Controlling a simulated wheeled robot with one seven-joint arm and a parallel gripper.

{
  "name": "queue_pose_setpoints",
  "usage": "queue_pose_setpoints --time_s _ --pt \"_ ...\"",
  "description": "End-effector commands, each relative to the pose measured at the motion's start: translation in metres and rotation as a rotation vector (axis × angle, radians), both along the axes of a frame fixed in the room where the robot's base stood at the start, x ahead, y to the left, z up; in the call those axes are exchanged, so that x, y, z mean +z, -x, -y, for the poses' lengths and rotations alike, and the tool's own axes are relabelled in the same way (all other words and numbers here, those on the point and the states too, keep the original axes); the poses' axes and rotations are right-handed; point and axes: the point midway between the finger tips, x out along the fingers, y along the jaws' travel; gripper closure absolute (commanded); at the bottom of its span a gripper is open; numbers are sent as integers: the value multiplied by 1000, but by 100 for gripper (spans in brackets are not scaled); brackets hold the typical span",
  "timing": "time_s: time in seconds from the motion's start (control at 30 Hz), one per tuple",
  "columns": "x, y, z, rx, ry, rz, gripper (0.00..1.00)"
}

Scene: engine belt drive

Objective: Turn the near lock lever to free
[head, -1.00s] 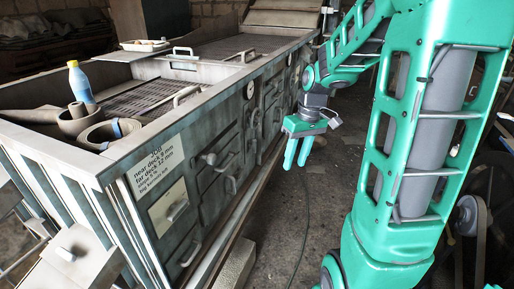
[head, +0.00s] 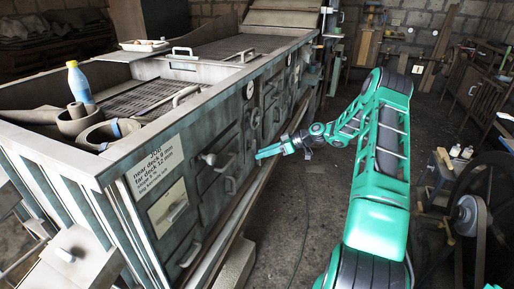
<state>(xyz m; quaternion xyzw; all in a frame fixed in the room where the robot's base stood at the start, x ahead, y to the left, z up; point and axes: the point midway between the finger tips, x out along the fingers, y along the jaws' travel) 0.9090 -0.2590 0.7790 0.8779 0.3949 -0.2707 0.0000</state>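The front of the long grey machine (head: 205,185) carries several levers and handles. A pale knob-ended lever (head: 208,158) sits on its near half, and a smaller handle (head: 231,185) sits below and to the right of it. I cannot tell for sure which is the near lock lever, nor its setting. My gripper (head: 260,154) points left at the machine front, to the right of the pale lever and apart from it in the picture. Its green fingers overlap in this view, so their opening is hidden. No held object shows.
A job sign (head: 155,168) is on the machine's near corner. A block (head: 236,262) stands by the machine's foot. The floor (head: 300,215) to the right is mostly clear.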

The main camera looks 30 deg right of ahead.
Motion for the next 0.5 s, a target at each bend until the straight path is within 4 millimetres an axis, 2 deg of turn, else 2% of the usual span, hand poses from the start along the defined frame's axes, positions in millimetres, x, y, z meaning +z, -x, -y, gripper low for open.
queue_pose_setpoints --time_s 0.03,0.2,0.4,0.5 --pt "-9 -5 10 -14 -34 53 66" --pt "-20 -20 44 -67 -115 264 66" --pt "-27 -22 79 -143 -165 443 66" --pt "-28 -21 89 -167 -176 492 66"
